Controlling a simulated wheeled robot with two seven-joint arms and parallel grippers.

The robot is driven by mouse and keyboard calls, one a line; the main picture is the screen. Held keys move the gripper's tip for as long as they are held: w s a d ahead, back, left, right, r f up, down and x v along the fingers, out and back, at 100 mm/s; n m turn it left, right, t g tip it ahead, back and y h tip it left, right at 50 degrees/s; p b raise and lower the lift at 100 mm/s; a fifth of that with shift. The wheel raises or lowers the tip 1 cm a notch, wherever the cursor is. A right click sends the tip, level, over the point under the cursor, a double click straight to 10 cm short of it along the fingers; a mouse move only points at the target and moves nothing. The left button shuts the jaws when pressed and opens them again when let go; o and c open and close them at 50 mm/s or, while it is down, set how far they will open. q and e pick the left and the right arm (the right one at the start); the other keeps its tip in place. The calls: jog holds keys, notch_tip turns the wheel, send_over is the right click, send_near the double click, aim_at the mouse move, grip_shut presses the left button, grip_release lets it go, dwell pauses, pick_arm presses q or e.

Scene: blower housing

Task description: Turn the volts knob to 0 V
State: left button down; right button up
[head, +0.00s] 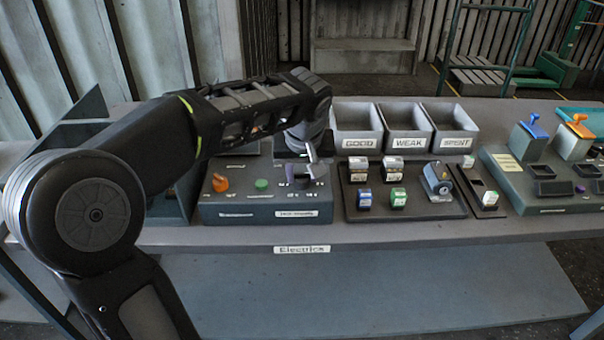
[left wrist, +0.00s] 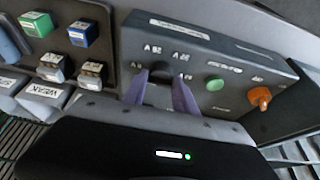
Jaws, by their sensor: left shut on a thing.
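The grey control box (head: 265,205) stands on the bench and carries an orange knob (head: 220,182), a green button (head: 261,184) and a dark knob with several small labels around it. My left gripper (head: 304,173) reaches down over the right part of this box. In the left wrist view its two purple fingers (left wrist: 161,84) are on either side of the dark knob (left wrist: 160,70), which I take as the volts knob, and are shut on it. In the head view the gripper mostly hides this knob.
A dark tray (head: 355,208) with several batteries and a small blue-grey device (head: 437,180) lies just right of the box. Bins marked GOOD, WEAK and SPENT (head: 457,142) stand behind it. Another panel with levers (head: 540,195) is far right. The bench front strip is clear.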

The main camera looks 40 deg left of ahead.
aim_at(303, 195)
pick_arm(q)
jog(key=c, duration=1)
grip_release()
jog(key=shift+r, duration=0.1)
jog(key=v, duration=0.7)
jog(key=shift+r, duration=0.25)
jog(key=shift+s, duration=0.15)
